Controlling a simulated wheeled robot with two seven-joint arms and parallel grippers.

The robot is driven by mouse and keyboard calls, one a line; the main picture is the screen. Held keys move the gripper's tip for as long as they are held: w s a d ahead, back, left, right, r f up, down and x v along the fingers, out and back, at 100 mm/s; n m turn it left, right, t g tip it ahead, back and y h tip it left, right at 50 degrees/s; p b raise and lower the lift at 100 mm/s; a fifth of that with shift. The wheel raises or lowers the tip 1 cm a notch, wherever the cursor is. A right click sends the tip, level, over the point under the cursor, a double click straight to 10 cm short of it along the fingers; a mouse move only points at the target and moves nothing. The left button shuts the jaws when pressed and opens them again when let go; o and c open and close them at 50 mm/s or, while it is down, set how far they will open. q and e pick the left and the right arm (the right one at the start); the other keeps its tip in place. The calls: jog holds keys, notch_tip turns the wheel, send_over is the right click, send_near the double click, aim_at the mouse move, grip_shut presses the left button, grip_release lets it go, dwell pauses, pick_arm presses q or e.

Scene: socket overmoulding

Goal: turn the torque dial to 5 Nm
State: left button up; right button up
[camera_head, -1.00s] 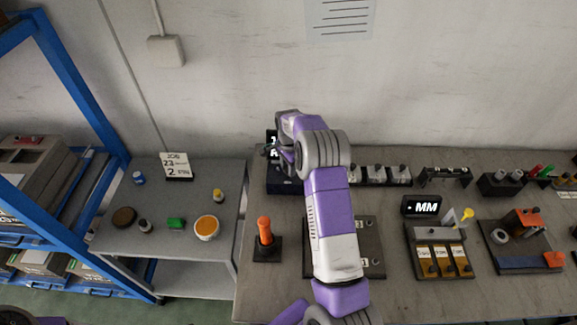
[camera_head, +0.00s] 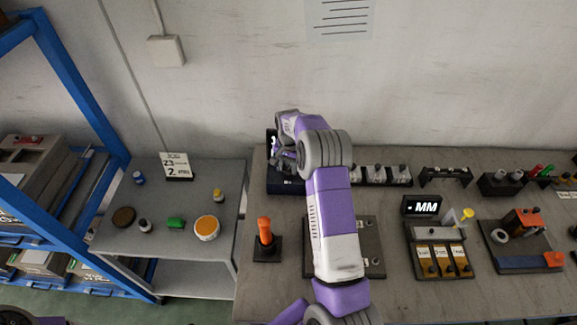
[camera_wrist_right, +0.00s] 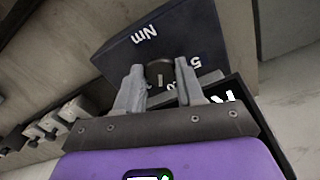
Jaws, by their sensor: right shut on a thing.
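The torque dial (camera_wrist_right: 159,70) is a dark round knob on the face of a dark box (camera_wrist_right: 212,38) marked "Nm", with a white 5 and part of another number beside the knob. My right gripper (camera_wrist_right: 160,80) is shut on the dial, one finger on each side. A short pale mark shows on the knob, but I cannot tell which number it points to. In the head view the box (camera_head: 286,186) stands at the bench's back left, with my right gripper (camera_head: 284,160) in front of it, hiding the dial. My left gripper is not in view.
An orange-handled tool (camera_head: 265,232) stands upright on the bench, left of my right arm. A plate (camera_head: 373,245) lies partly under the arm. A side table (camera_head: 165,236) with small containers is left.

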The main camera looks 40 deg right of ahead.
aim_at(289, 169)
jog(key=n, duration=0.4)
jog(key=shift+n, duration=0.3)
jog(key=n, duration=0.3)
jog(key=shift+n, duration=0.3)
jog(key=n, duration=0.8)
jog(key=shift+n, duration=0.3)
jog(key=o, duration=1)
jog(key=shift+o, duration=0.2)
jog(key=shift+r, duration=0.1)
notch_tip(289, 169, up, 8)
jog(key=shift+f+p, duration=0.25)
jog(key=shift+p, duration=0.15)
